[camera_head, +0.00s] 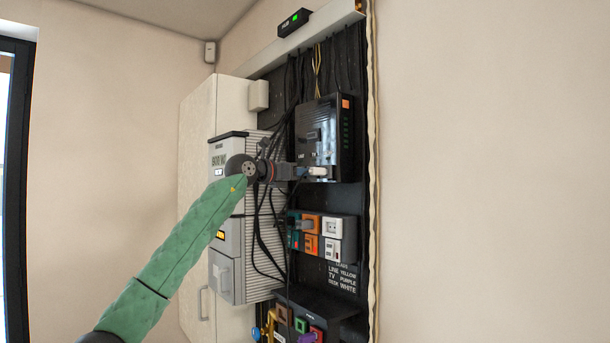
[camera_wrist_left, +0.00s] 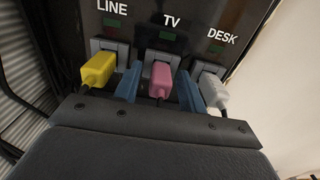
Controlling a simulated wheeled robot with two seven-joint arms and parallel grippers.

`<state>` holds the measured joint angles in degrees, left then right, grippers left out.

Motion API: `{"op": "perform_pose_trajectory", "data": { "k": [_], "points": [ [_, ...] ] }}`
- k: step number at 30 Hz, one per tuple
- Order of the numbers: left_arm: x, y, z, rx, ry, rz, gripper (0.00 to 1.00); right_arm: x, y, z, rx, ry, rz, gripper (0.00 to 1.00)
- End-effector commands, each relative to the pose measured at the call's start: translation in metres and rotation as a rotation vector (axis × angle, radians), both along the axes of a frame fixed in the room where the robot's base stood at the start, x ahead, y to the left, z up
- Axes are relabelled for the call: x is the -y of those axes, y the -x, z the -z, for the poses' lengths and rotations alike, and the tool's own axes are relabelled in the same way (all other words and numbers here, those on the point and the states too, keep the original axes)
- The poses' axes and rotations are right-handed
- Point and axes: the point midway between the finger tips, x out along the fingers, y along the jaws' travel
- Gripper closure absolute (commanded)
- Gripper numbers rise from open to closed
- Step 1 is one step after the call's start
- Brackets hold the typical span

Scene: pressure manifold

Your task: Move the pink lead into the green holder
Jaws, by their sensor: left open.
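The pink lead's plug (camera_wrist_left: 160,78) sits in the socket marked TV on the black box (camera_head: 324,130). My left gripper (camera_wrist_left: 158,90) is open, with one blue finger on each side of the pink plug. I cannot tell whether either finger touches it. In the head view my left gripper (camera_head: 300,172) is at the box's lower edge and hides the pink plug. A small green holder (camera_head: 301,325) is low on the board among other coloured holders. My right gripper is not in view.
A yellow plug (camera_wrist_left: 98,70) is in LINE and a white plug (camera_wrist_left: 213,91) in DESK, close beside the fingers. Dark cables hang behind my arm. An orange, teal and white socket block (camera_head: 312,224) and a lead label (camera_head: 342,277) lie between box and holders.

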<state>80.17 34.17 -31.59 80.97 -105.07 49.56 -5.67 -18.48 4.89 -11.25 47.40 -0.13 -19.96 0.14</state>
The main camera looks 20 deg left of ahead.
Motion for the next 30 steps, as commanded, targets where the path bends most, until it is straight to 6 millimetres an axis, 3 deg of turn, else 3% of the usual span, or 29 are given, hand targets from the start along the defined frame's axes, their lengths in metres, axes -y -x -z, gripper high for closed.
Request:
{"op": "perform_pose_trajectory", "data": {
  "k": [26,30],
  "points": [
    [0.0000,0.0002,-0.0004,0.000,0.000,0.000,0.59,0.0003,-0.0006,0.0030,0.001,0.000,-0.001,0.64],
    [0.0001,0.0002,-0.0004,0.000,0.000,0.000,0.85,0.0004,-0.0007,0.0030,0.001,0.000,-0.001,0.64]
  ]
}}
